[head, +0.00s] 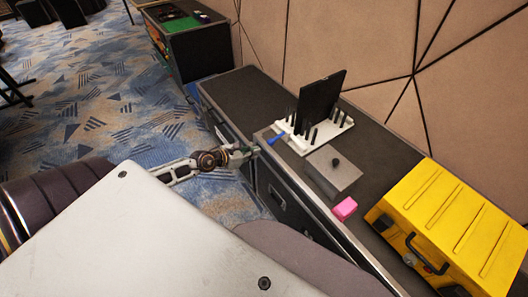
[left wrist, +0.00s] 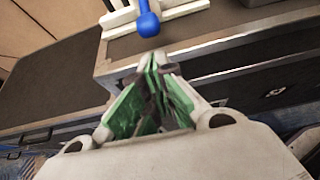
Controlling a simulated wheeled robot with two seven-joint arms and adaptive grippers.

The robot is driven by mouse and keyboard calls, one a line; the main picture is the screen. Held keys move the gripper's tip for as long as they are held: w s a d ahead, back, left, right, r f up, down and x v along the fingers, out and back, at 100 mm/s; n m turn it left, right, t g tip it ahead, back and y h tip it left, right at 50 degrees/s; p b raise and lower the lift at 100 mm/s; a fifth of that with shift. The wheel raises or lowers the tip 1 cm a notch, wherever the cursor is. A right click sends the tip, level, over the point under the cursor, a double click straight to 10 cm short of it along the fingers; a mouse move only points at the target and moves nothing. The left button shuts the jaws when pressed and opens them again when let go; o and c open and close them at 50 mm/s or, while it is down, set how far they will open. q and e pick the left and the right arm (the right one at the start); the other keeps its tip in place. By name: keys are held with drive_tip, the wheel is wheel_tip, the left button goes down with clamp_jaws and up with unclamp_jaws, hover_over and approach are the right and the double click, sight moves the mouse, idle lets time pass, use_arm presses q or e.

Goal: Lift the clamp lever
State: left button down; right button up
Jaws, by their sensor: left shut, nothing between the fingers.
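The clamp lever is a blue handle (head: 277,138) at the near left edge of a white base (head: 299,146) with dark pegs and an upright dark panel (head: 319,100). In the left wrist view the blue lever (left wrist: 148,20) shows at the top, its rounded end toward me. My left gripper (head: 254,150) is shut and empty, just outside the case edge, left of and below the lever. Its green-padded fingers (left wrist: 156,60) point toward the lever end, with a gap between. My right gripper is not in view.
The white base stands on a long dark case top (head: 245,97). A grey block with a black knob (head: 331,172), a pink block (head: 344,208) and a yellow toolbox (head: 455,225) stand to the right. The wall is behind. Carpet (head: 120,115) lies open at left.

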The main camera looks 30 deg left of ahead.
sight(276, 138)
use_arm(q)
drive_tip(key=x, duration=0.4)
drive_tip(key=shift+w+d+f, duration=0.1)
drive_tip(key=shift+w+f, duration=0.05)
drive_tip(key=shift+w, duration=0.15)
drive_tip(key=shift+w+d+f, duration=0.15)
drive_tip(key=shift+w+f, duration=0.05)
drive_tip(key=shift+w, duration=0.15)
drive_tip(key=shift+w+d+f, duration=0.1)
drive_tip(key=shift+w, duration=0.05)
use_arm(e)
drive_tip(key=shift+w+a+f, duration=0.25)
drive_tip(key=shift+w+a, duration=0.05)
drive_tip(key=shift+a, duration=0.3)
